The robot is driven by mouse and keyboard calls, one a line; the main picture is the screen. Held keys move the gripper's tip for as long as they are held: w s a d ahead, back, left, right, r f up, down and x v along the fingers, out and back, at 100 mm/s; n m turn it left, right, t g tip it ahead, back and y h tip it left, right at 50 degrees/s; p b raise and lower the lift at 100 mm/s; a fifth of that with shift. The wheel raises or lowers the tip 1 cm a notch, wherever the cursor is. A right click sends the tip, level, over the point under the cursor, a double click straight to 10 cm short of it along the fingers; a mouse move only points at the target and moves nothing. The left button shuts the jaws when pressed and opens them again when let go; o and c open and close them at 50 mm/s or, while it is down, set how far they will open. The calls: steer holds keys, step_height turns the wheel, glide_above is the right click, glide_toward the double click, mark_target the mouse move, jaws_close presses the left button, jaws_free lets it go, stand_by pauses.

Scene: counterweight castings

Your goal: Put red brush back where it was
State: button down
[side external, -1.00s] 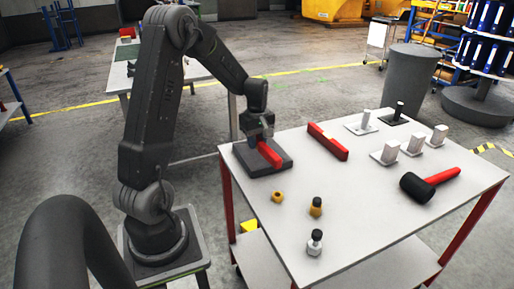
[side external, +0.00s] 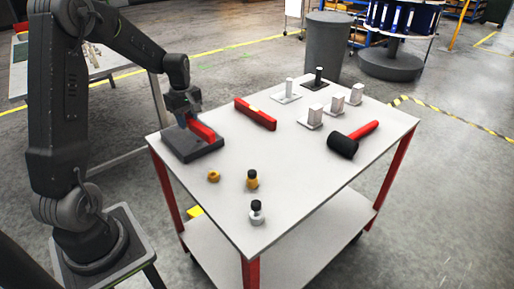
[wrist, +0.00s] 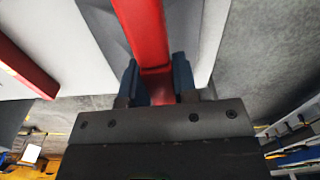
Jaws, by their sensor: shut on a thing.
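The red brush (side external: 203,131) is between the blue fingers of my gripper (side external: 184,119), over the dark grey block (side external: 190,153) at the table's left corner. In the wrist view, the red brush (wrist: 146,35) runs up the picture from between the two fingers (wrist: 158,75), with the dark block (wrist: 106,30) behind it. My gripper is shut on the brush. The brush looks slightly above the block, but I cannot tell the gap. The brush's end inside the jaws is partly hidden.
A red bar (side external: 255,114) lies on the white table (side external: 300,170) to the right. White blocks on plates (side external: 311,117) and a black-headed mallet (side external: 343,146) stand or lie farther right. A brass nut (side external: 213,176) and two capped bottles (side external: 252,180) are near the front.

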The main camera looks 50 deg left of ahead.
steer(key=w+d+r, duration=0.2)
steer(key=w+d, duration=0.6)
steer(key=w, duration=0.5)
glide_above(273, 150)
steer(key=shift+m, duration=0.4)
step_height(273, 150, down, 7)
steer(key=shift+s+a+r, duration=0.1)
steer(key=shift+s+a, duration=0.05)
steer(key=shift+f, duration=2.15)
steer(key=c, duration=0.9)
jaws_free()
steer(key=shift+f, duration=0.15)
